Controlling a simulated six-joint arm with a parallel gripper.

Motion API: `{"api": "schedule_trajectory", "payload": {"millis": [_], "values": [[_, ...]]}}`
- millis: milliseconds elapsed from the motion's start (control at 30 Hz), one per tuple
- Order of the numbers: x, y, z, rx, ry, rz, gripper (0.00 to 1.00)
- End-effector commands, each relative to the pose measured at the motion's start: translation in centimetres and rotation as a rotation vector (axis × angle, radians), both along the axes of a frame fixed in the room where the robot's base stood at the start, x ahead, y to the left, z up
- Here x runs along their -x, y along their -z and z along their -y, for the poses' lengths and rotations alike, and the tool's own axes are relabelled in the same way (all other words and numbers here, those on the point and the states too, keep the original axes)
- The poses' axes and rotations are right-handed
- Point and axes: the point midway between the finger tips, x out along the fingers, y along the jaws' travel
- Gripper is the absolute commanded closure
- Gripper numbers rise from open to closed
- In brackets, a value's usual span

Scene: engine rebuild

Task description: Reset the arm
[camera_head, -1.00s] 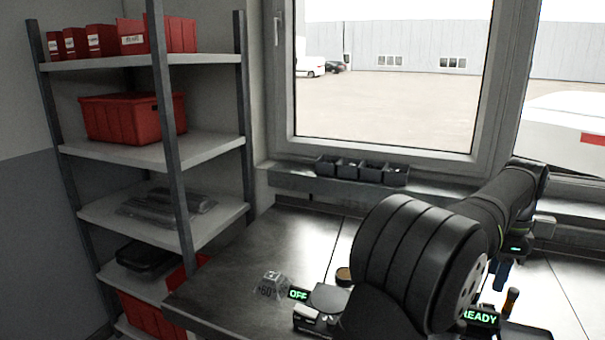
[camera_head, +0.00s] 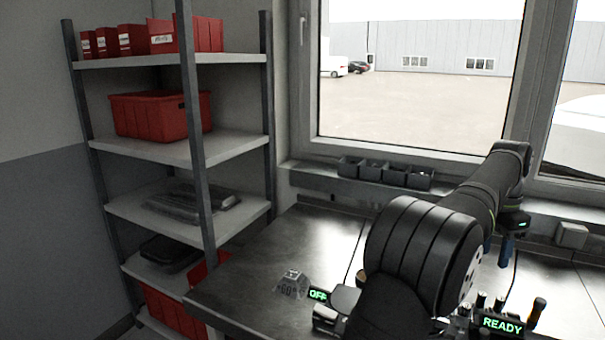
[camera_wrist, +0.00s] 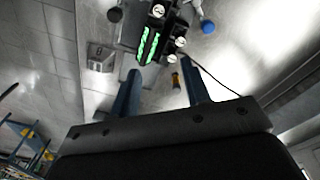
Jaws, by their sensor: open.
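My arm stands over the metal workbench (camera_head: 262,283) in the head view, bent towards the window side. My gripper (camera_wrist: 160,85) shows in the wrist view as two blue fingers set well apart, with nothing held between them. In the head view a blue finger (camera_head: 506,250) hangs below the wrist at the right, and most of the gripper is hidden. Beyond the fingers in the wrist view is a dark device with green lit displays (camera_wrist: 148,45).
A READY display (camera_head: 502,323), an OFF display (camera_head: 318,295) and a clear block marked 60 (camera_head: 291,284) are on the bench. Dark bins (camera_head: 385,172) line the sill. A shelf (camera_head: 160,148) with red boxes stands left.

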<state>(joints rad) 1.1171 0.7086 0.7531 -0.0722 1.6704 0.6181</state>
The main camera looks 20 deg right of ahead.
Motion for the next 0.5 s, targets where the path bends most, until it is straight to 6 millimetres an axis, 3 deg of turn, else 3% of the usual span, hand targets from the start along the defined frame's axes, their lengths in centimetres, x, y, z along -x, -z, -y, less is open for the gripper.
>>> {"api": "schedule_trajectory", "payload": {"millis": [500], "values": [[-2.7,0.2,-0.7,0.004,-0.459,-0.064,0.57]]}}
